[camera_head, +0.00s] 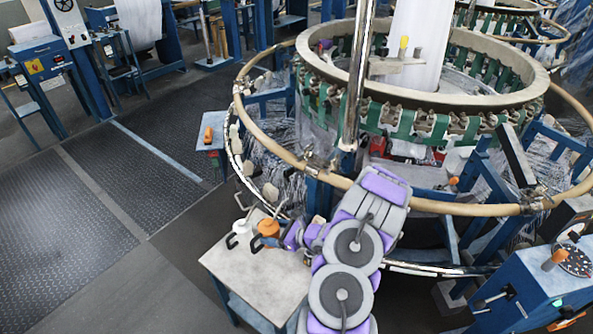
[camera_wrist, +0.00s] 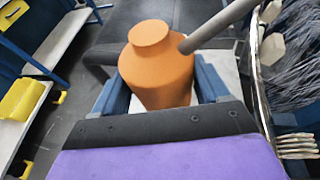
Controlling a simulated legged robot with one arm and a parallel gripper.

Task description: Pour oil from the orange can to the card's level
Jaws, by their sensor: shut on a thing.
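The orange can (camera_head: 268,228) is at the small grey-topped table in the head view, upright or nearly so. In the wrist view the orange can (camera_wrist: 156,72) fills the space between my blue fingers, with a grey spout running to the upper right and a dark handle on the left. My gripper (camera_head: 272,239) is shut on the can's body; it also shows in the wrist view (camera_wrist: 160,92). I cannot tell whether the can touches the tabletop. I cannot make out the card or any oil level.
The small table (camera_head: 245,275) has a bare front. A white can (camera_head: 240,227) with a dark handle stands left of the orange can. The circular loom (camera_head: 440,100) with its tan outer ring rises behind and right of my arm. Open dark floor (camera_head: 90,220) lies left.

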